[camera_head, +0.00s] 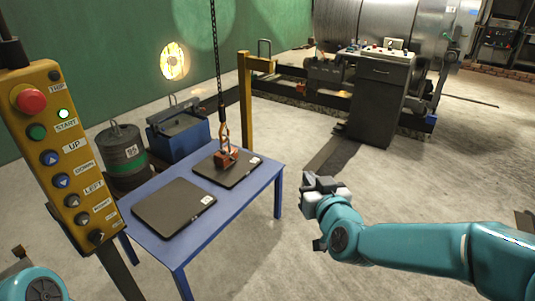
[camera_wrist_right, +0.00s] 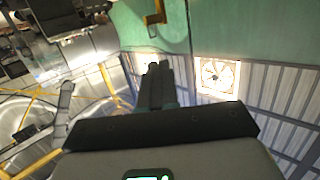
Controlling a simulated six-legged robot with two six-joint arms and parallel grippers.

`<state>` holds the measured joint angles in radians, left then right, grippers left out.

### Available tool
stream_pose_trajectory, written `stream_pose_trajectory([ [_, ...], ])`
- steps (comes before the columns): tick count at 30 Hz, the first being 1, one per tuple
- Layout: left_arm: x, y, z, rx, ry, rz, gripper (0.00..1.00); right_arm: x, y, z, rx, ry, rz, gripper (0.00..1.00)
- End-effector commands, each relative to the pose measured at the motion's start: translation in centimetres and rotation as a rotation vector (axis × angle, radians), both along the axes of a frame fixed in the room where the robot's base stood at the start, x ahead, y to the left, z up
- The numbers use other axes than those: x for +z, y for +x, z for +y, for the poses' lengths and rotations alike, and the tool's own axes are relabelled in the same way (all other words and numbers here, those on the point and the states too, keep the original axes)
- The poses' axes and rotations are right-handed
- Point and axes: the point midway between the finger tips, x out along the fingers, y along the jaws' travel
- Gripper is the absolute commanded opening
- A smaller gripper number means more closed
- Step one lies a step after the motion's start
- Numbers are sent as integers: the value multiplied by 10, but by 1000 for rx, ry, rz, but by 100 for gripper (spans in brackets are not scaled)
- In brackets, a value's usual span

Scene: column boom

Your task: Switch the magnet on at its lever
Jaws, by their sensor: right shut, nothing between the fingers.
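The magnet (camera_head: 227,159) is a small reddish-brown block. My right gripper (camera_head: 309,184) is to the right of the table, apart from the magnet, with nothing held. In the right wrist view its dark fingers (camera_wrist_right: 156,75) are together. A teal part of my left arm shows at the lower left corner; its gripper does not show clearly.
A second dark plate (camera_head: 173,207) lies nearer on the table. A yellow button pendant (camera_head: 62,150) stands close at the left. The floor right of the table is clear.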

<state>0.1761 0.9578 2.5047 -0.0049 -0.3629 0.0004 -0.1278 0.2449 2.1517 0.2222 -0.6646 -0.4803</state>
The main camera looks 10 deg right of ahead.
Motion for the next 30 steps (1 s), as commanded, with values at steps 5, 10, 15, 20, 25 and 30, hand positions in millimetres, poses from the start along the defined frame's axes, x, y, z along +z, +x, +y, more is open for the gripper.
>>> stream_pose_trajectory([
  [5, 34, 0, 0, 0, 0, -1, 0, -178, -54, 24, 74, 97, 515, 0],
  [10, 56, 0, 0, 0, 0, -1, 0, -298, -176, 45, 92, 237, 1001, 0],
  [15, 66, 0, 0, 0, 0, 0, 0, -339, -270, 61, 81, 333, 1301, 0],
  [20, 67, 0, 0, 0, 0, 0, 0, -347, -298, 66, 76, 360, 1386, 0],
  [25, 66, 0, 0, 0, 0, 0, 0, -348, -298, 66, 76, 360, 1384, 0],
  [30, 66, 0, 0, 0, 0, 0, 0, -348, -297, 65, 77, 360, 1382, 0],
])
